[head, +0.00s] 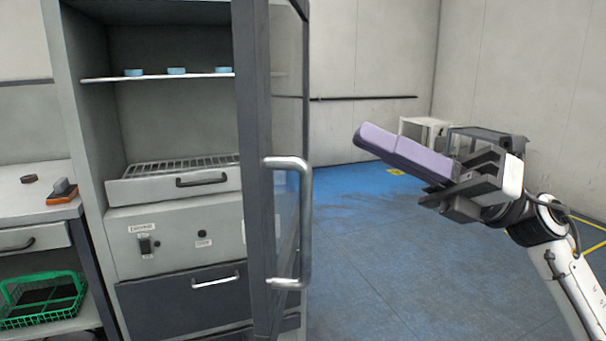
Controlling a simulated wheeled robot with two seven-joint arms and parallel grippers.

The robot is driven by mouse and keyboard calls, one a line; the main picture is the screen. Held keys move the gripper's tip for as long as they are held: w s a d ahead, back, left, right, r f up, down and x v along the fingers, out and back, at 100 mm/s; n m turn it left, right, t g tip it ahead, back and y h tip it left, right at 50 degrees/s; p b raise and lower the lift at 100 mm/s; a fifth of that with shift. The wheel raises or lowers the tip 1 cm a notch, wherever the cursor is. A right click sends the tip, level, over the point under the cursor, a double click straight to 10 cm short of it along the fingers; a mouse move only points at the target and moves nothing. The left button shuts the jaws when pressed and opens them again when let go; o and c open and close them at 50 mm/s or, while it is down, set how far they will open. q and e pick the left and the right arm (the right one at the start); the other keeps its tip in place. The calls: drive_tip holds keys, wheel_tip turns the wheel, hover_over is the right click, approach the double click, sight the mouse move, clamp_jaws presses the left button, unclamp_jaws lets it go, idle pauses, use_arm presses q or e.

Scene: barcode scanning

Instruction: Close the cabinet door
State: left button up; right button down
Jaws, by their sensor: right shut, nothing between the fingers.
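The cabinet (88,150) stands at the left with its front open. Its glass door (255,130) has a dark frame. It is swung open and seen nearly edge-on, standing out toward me at the right side. A vertical grey bar handle (306,225) is on the door. My right gripper (372,142) is to the right of the door, clear of the handle, with its long purple fingers shut together and pointing left toward the door. My left gripper is out of view.
Inside are a shelf (155,77) with small blue items, a wire-topped drawer (165,188) and a control panel (180,240). A side counter (22,200) and a green basket (42,298) are at left. Blue floor (400,270) is open at right; a white box (415,127) stands behind.

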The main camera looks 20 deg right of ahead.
drive_tip(key=s+d+r+n+g+h+b, duration=0.1)
drive_tip(key=s+d+n+h+b, duration=0.1)
drive_tip(key=s+n+h, duration=0.4)
drive_tip(key=n+y+p, duration=0.1)
drive_tip(key=p, duration=0.2)
approach(263, 136)
drive_tip(key=x, duration=0.6)
drive_tip(key=shift+w+a, duration=0.15)
drive_tip(key=shift+w, duration=0.1)
